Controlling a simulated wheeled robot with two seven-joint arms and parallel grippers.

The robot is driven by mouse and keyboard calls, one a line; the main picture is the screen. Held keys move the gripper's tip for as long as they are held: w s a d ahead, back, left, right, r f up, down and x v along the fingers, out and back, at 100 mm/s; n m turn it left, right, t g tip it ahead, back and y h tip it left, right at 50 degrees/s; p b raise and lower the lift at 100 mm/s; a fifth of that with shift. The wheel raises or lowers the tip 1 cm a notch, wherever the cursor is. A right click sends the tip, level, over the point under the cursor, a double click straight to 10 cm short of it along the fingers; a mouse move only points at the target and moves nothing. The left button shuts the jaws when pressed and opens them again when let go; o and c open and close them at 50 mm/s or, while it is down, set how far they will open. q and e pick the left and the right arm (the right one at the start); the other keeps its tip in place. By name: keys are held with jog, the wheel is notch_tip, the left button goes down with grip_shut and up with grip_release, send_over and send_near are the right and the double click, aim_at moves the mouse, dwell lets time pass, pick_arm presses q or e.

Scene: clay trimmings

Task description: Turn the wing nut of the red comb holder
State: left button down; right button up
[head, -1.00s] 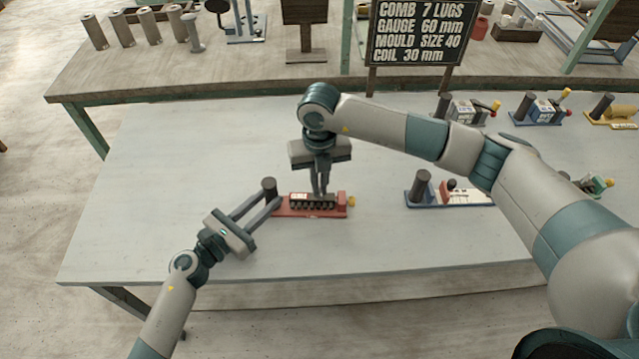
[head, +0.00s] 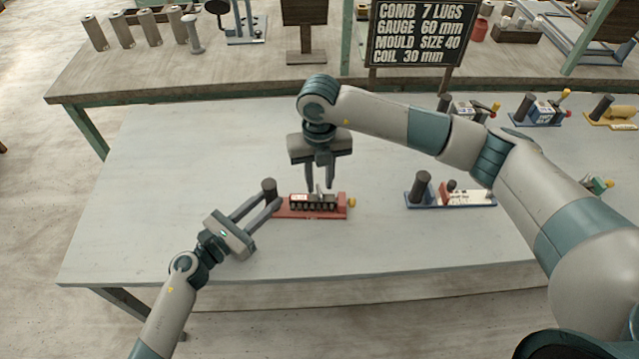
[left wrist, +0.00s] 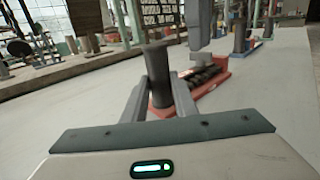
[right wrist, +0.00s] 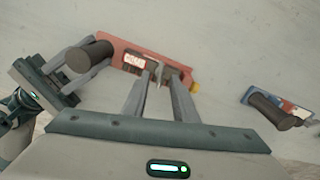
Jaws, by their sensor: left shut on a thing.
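The red comb holder (head: 290,215) lies on the table with a dark toothed comb (head: 312,205) on it, a dark upright handle (head: 269,186) at its left end and a yellow knob (head: 351,202) at its right end. My left gripper (head: 270,200) is shut on the handle, which also shows between its fingers in the left wrist view (left wrist: 158,65). My right gripper (head: 320,187) points down over the comb with its fingers apart. A small grey piece, apparently the wing nut (head: 321,191), stands between the fingertips; it also shows in the right wrist view (right wrist: 160,75).
A blue holder (head: 425,205) lies to the right on the same table (head: 170,200). More holders stand at the back right, partly behind my right arm. A sign board (head: 418,35) rises behind. The table's left side is clear.

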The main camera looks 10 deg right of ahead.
aim_at(319, 191)
notch_tip(319, 191, up, 10)
dwell(0.4)
pick_arm(q)
jog(key=c, duration=1.4)
grip_release()
jog(key=shift+o, duration=0.2)
jog(key=v, duration=1.2)
jog(key=shift+s, duration=0.1)
pick_arm(e)
jog(key=shift+f, duration=0.1)
